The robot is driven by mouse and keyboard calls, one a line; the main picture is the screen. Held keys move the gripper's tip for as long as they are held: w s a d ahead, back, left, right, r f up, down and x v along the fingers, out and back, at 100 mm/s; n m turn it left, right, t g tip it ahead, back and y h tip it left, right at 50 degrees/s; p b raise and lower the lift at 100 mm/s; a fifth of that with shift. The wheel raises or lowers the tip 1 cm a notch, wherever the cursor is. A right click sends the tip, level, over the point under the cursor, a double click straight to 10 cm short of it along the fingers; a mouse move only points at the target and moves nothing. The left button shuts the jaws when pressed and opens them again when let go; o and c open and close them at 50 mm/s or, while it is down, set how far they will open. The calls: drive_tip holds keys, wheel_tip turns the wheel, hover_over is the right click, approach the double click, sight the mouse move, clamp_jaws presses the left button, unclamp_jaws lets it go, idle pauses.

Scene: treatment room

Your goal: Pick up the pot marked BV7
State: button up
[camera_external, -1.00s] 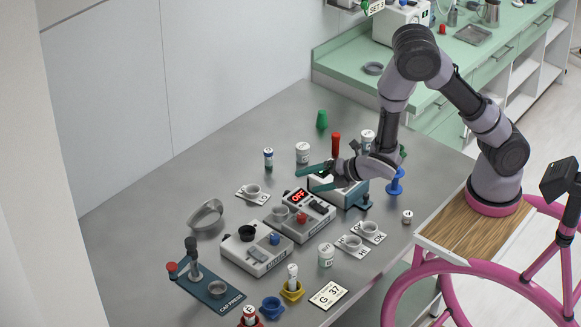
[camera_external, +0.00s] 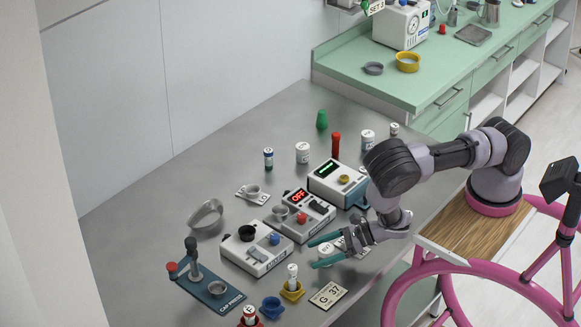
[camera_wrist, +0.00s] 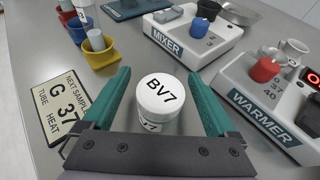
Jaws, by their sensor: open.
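The white pot marked BV7 (camera_wrist: 160,92) stands upright on the table, its round lid and label facing up in the wrist view. My gripper (camera_wrist: 158,76) is open, with one teal finger on each side of the pot; a gap shows on both sides, so it is not gripped. In the external view, my gripper (camera_external: 314,253) is low over the front right of the table, and the pot (camera_external: 326,249) is partly hidden between its fingers.
The mixer (camera_wrist: 192,35) and the warmer (camera_wrist: 262,100) stand beyond and right of the pot. A G 37 card (camera_wrist: 60,105) lies to the left. Yellow (camera_wrist: 100,50), blue and red cups stand beyond the card. The external view shows open table at the far left.

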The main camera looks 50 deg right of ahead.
drive_tip(key=shift+w+a+f, duration=0.25)
drive_tip(key=shift+w+a, duration=0.1)
drive_tip(key=c, duration=1.5)
drive_tip(key=shift+o, duration=0.2)
drive_tip(key=shift+r, duration=0.15)
